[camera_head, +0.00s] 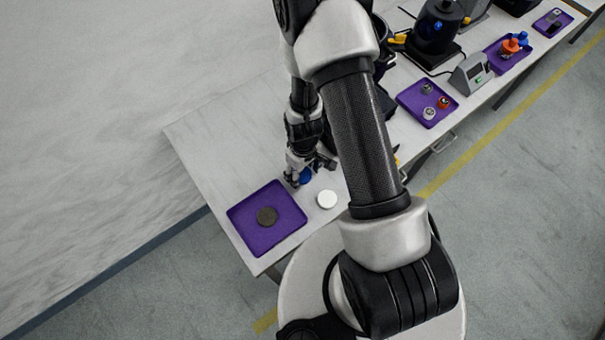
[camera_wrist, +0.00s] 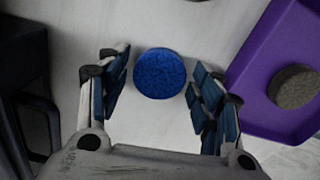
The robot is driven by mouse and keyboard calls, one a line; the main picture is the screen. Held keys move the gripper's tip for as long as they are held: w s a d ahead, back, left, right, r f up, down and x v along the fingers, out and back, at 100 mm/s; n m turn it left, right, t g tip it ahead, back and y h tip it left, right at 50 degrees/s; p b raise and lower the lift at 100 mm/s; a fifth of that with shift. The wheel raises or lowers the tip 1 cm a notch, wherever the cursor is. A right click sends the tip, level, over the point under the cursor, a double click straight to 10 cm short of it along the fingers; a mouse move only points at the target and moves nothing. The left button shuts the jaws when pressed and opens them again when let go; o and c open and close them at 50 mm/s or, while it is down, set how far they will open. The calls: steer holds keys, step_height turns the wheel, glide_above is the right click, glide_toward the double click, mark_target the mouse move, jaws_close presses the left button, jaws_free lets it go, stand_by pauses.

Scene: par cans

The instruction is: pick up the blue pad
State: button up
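The blue pad (camera_wrist: 160,73) is a round, rough-textured disc lying on the white table. In the wrist view it sits between and slightly beyond the fingertips of my gripper (camera_wrist: 158,88). The fingers are spread wide, with a gap on both sides of the pad. In the head view my gripper (camera_head: 309,172) is low over the table, and part of the blue pad (camera_head: 306,176) shows between the fingers; the rest is hidden. I cannot tell the exact height of the fingertips above the table.
A purple tray (camera_head: 242,241) holding a dark round pad (camera_head: 267,216) lies to the left, close to my gripper. A white pad (camera_head: 327,199) lies to the right. Another purple tray (camera_head: 408,98) with small parts and a grey device (camera_head: 471,74) stand farther along the table.

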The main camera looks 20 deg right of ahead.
mark_target(303, 175)
steer(key=c, duration=0.5)
steer(key=shift+o, duration=0.2)
steer(key=shift+r, duration=0.1)
step_height(303, 175, up, 20)
steer(key=p, duration=0.5)
